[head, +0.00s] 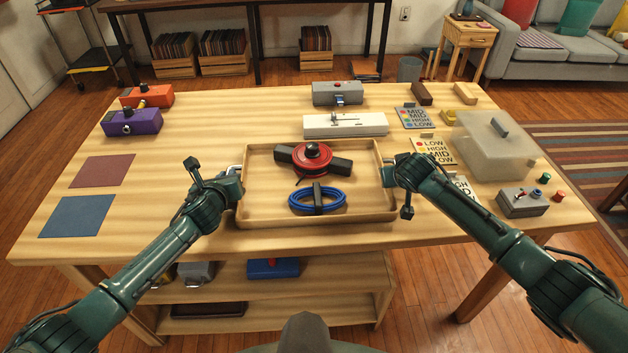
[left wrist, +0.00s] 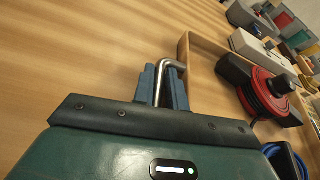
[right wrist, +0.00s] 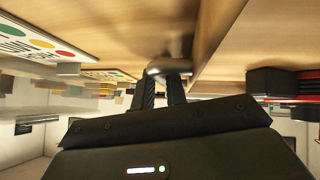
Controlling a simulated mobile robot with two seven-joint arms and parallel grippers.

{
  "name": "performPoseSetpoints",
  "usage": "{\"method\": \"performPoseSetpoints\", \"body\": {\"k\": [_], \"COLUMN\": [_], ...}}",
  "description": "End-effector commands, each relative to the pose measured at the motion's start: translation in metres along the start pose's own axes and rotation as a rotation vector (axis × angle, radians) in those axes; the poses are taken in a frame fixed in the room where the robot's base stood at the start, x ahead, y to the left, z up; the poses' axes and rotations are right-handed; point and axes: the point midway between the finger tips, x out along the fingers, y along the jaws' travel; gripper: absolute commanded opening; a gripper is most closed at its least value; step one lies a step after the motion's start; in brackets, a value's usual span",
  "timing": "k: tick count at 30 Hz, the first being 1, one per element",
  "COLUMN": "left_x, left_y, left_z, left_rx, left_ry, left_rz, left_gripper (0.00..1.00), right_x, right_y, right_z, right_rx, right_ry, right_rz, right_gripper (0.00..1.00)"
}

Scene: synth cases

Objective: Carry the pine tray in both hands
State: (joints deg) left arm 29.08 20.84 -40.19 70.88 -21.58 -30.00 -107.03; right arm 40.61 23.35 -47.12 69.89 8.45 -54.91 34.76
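The pine tray (head: 275,220) sits level at the table's front middle, with a metal handle at each short side. A red reel with dark grips (head: 312,158) and a coiled blue cable (head: 317,199) with a dark band lie inside it. My left gripper (head: 236,178) is at the left handle; in the left wrist view its fingers (left wrist: 163,85) are closed about the bent metal bar. My right gripper (head: 388,174) is at the right handle; in the right wrist view its fingers (right wrist: 162,90) are close together on the bar, partly hidden. I see no clear gap under the tray.
The table (head: 250,108) bears a white device (head: 345,126) and a grey box (head: 338,94) behind the tray. Label cards (head: 433,150), a translucent case (head: 490,145) and a switch box (head: 522,203) stand right. Two coloured mats (head: 77,216) lie left, with bare wood between.

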Motion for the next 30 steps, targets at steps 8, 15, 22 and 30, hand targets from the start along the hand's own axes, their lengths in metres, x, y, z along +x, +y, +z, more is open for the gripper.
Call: {"method": "performPoseSetpoints", "body": {"k": [8, 15, 22, 30], "left_x": [0.000, 0.000, -0.001, -0.006], "left_y": [0.000, 0.001, 0.000, -0.003], "left_z": [0.000, -0.001, 0.002, 0.017], "left_rx": [0.000, 0.000, 0.000, 0.000], "left_ry": [0.001, 0.001, -0.002, -0.003], "left_rz": [0.001, 0.001, 0.000, 0.000], "left_gripper": [0.00, 0.00, 0.00, 0.00], "right_x": [0.000, 0.000, -0.002, -0.013], "right_y": [0.000, 0.000, 0.001, 0.004], "right_z": [0.000, 0.000, -0.003, -0.014], "right_rx": [0.000, 0.000, 0.001, 0.001], "right_ry": [0.000, 0.000, 0.003, 0.004], "right_rz": [0.000, 0.000, 0.000, 0.001], "right_gripper": [0.00, 0.00, 0.00, 0.00]}}
